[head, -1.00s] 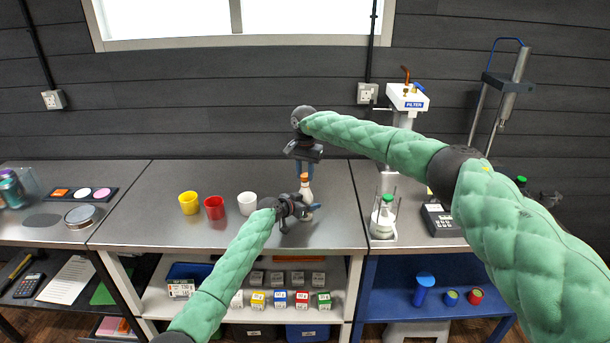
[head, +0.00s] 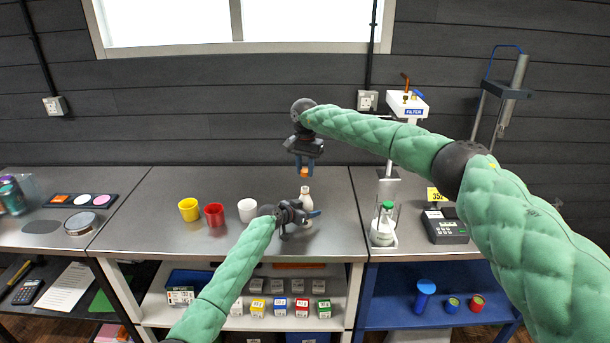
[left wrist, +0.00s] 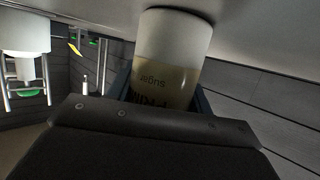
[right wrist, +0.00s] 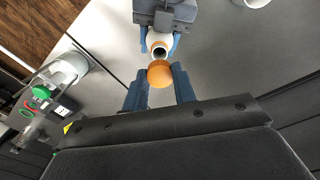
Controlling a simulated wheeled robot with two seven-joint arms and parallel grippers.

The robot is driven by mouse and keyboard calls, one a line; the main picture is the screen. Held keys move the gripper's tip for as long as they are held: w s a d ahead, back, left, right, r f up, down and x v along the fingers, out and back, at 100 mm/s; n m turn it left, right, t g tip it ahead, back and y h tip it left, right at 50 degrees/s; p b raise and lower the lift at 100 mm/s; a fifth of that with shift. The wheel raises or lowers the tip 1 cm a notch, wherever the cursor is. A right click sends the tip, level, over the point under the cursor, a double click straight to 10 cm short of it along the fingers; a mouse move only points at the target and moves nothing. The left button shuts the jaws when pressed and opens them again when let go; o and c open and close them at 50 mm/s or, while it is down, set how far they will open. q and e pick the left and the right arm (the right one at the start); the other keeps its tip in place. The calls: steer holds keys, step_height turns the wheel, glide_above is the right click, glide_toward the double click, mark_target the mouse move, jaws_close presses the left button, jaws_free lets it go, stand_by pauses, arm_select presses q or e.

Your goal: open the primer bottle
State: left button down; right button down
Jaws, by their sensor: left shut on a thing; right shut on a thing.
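The primer bottle (head: 306,199) is a small white bottle with a tan label, upright at the front of the middle bench. My left gripper (head: 311,214) is shut around its body from the left. The label shows upside down in the left wrist view (left wrist: 168,85). My right gripper (head: 304,170) points down above the bottle and is shut on the orange cap (right wrist: 160,74). The cap is apart from the bottle, a little above its neck. In the right wrist view the bottle's open mouth (right wrist: 159,49) shows beside the cap.
Yellow (head: 189,209), red (head: 214,215) and white (head: 248,210) cups stand left of the bottle. A filter stand with a green-capped bottle (head: 383,226) and a dark keypad device (head: 445,226) are on the right bench. Bare bench lies behind the bottle.

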arm_select(q)
steer(key=c, duration=0.5)
jaws_free()
